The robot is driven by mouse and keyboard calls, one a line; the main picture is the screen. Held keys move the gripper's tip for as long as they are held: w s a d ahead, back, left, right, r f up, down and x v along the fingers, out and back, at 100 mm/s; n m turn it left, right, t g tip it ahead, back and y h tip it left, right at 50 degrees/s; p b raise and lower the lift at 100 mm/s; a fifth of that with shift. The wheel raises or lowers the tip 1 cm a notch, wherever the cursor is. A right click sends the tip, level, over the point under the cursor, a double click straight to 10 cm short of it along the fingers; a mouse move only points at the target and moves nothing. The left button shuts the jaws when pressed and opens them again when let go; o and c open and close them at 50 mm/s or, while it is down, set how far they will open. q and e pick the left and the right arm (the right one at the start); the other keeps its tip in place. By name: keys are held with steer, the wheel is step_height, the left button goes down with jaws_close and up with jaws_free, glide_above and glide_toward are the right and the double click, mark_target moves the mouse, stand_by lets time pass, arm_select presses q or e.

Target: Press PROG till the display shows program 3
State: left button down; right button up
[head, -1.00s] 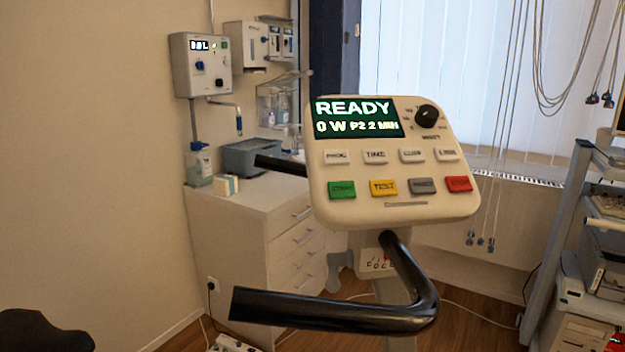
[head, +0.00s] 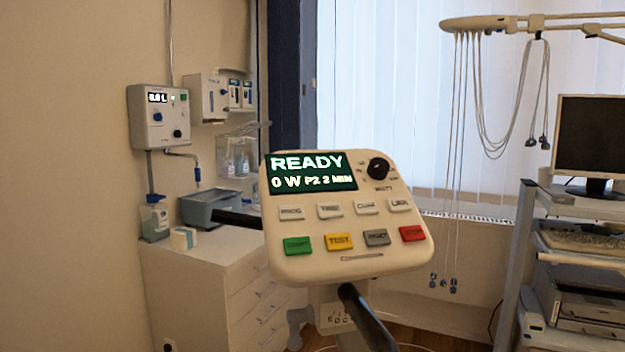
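The cream control console (head: 345,265) of an exercise bike stands in the middle of the head view, slightly tilted. Its green display (head: 311,171) reads READY, 0 W, P2, 2 MIN, so it shows program 2. The white PROG button (head: 291,213) is at the left end of the upper button row. Below it is a green button (head: 298,246), with yellow, grey and red ones to its right. A black knob (head: 378,168) sits at the console's top right. Neither of my grippers is in view, and nothing in view touches the buttons.
A black handlebar (head: 367,318) sticks up below the console. A white drawer cabinet (head: 205,275) with a grey tub (head: 210,207) stands behind at left. A cart (head: 575,205) with a monitor (head: 595,135) stands at right. Cables (head: 470,110) hang from an overhead arm.

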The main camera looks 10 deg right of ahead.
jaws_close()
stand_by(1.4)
